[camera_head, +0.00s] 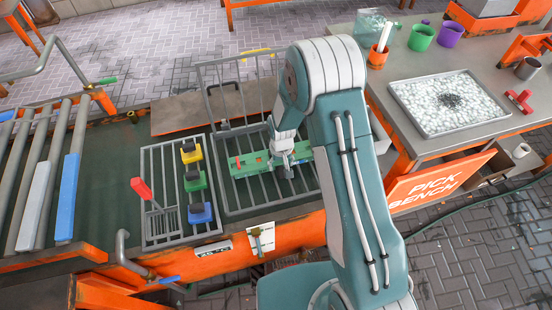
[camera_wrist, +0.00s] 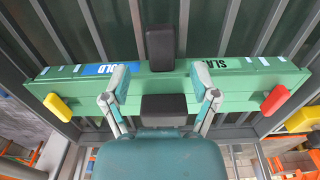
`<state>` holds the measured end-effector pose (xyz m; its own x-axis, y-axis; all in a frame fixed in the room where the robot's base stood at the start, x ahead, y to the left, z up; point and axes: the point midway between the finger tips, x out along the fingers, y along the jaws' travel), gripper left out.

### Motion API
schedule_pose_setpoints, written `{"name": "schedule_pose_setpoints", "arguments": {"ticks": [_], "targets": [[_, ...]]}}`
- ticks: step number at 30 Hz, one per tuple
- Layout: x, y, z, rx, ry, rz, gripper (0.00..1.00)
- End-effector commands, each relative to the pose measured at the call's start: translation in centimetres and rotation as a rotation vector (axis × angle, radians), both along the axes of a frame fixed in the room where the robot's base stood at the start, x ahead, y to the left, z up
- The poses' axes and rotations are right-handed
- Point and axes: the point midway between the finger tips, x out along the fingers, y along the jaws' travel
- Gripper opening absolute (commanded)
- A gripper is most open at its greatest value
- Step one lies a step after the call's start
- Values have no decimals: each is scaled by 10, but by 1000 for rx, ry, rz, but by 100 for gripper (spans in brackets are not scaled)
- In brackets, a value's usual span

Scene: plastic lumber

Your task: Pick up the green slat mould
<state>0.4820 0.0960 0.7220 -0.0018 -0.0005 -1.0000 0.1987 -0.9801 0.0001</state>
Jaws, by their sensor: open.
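The green slat mould (camera_head: 246,166) is a long, straight bar lying across the right-hand wire rack. Dark blocks show at the far and near edges there. I cannot tell whether they touch the bar.
A left wire rack (camera_head: 148,185) holds yellow, green and blue pieces (camera_head: 195,182) and a red-handled tool (camera_head: 141,188). Rollers (camera_head: 40,195) are at far left. The pick bench (camera_head: 400,75) at right carries a tray (camera_head: 425,125) and cups. A raised rack grid (camera_head: 225,80) stands behind.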

Motion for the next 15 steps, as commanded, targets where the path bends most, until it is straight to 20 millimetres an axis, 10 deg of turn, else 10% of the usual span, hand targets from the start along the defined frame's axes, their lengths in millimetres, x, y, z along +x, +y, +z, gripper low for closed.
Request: {"name": "schedule_pose_setpoints", "arguments": {"ticks": [14,15], "targets": [[0,1,-29,1,-2,0,77],[0,1,-29,1,-1,0,59]]}}
